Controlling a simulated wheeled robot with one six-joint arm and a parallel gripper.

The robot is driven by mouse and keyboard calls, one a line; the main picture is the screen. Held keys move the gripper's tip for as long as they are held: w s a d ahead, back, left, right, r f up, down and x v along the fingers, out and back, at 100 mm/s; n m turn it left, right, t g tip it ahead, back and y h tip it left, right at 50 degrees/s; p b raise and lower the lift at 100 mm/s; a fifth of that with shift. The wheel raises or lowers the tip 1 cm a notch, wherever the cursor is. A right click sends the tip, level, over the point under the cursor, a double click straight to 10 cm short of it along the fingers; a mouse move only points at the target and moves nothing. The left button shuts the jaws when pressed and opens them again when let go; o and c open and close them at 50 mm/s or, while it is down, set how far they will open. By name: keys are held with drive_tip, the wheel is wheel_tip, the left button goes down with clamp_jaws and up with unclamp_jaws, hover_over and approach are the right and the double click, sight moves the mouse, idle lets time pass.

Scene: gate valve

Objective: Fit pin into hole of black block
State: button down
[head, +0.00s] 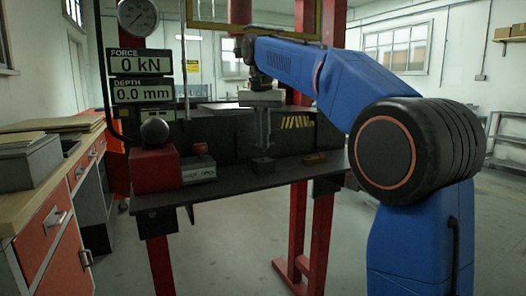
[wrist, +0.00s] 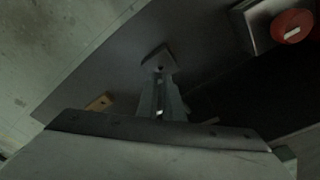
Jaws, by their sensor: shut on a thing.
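The black block (head: 263,166) stands on the dark table, and its top with a small round hole shows in the wrist view (wrist: 157,56). My gripper (head: 263,145) points straight down above the block, with a gap between fingertips and block in the head view. In the wrist view my gripper (wrist: 160,82) reaches toward the block's holed face. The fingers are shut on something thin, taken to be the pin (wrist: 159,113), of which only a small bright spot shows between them. The rest of the pin is hidden or too dark to make out.
A brass-coloured block (head: 314,158) lies right of the black block. A red box (head: 154,171) with a black ball and a grey box (head: 198,170) stand at the table's left. A red press post (head: 322,225) stands at the right. Displays (head: 140,62) read 0 kN and 0.0 mm.

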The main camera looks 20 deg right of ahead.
sight(263, 150)
drive_tip(key=shift+f, duration=1.85)
drive_tip(key=c, duration=1.9)
unclamp_jaws()
